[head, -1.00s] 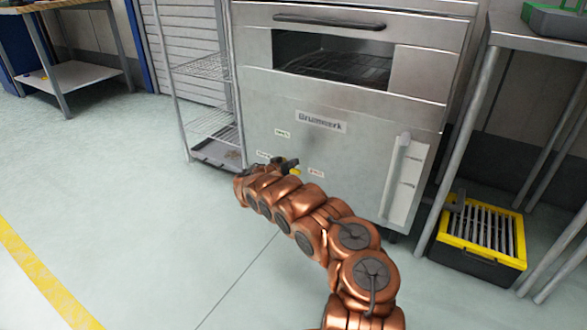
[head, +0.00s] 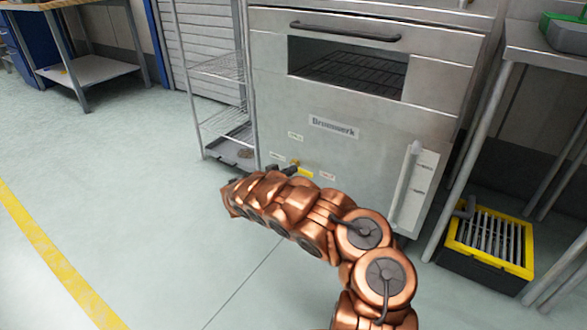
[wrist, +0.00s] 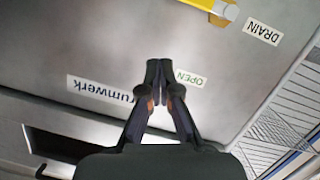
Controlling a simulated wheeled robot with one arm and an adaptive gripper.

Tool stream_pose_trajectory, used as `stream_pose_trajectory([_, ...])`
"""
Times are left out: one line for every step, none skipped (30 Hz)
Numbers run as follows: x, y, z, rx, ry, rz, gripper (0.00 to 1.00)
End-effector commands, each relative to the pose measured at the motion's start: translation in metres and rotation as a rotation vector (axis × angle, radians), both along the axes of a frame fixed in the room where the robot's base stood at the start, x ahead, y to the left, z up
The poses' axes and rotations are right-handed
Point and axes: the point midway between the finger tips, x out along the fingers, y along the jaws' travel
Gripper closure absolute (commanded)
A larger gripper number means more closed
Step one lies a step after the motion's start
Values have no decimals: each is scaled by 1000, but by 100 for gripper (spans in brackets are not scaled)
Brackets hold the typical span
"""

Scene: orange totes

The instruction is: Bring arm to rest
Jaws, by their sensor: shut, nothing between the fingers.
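My arm reaches up from the bottom of the head view and bends left, in front of a steel cabinet labelled Drumwerk (head: 335,160). My gripper (wrist: 160,68) shows in the wrist view with its two dark fingertips together and nothing between them. The cabinet's steel face fills most of the wrist view behind the fingers, upside down. An OPEN label (wrist: 190,78) sits just right of the fingertips in that picture. In the head view the gripper is mostly hidden beyond the arm's copper links.
A yellow handle or lever (wrist: 205,6) and a DRAIN label (wrist: 262,32) are on the cabinet face. A wire shelf rack (head: 215,100) stands left of the cabinet. A black and yellow crate (head: 490,245) sits under a steel table at the right. The floor at left is clear.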

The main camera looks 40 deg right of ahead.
Motion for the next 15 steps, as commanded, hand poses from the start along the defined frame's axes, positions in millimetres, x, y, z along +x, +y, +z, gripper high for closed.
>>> stream_pose_trajectory([0,0,0,0,0,0,100])
stream_pose_trajectory([0,0,0,0,0,0,100])
stream_pose_trajectory([0,0,0,0,0,0,100])
stream_pose_trajectory([0,0,0,0,0,0,100])
stream_pose_trajectory([0,0,0,0,0,0,100])
stream_pose_trajectory([0,0,0,-1,0,0,100])
stream_pose_trajectory([0,0,0,-1,0,0,100])
stream_pose_trajectory([0,0,0,-1,0,0,100])
stream_pose_trajectory([0,0,0,-1,0,0,100])
stream_pose_trajectory([0,0,0,-1,0,0,100])
stream_pose_trajectory([0,0,0,-1,0,0,100])
stream_pose_trajectory([0,0,0,-1,0,0,100])
stream_pose_trajectory([0,0,1,-1,0,0,100])
stream_pose_trajectory([0,0,1,-1,1,1,100])
stream_pose_trajectory([0,-1,4,-4,4,-2,100])
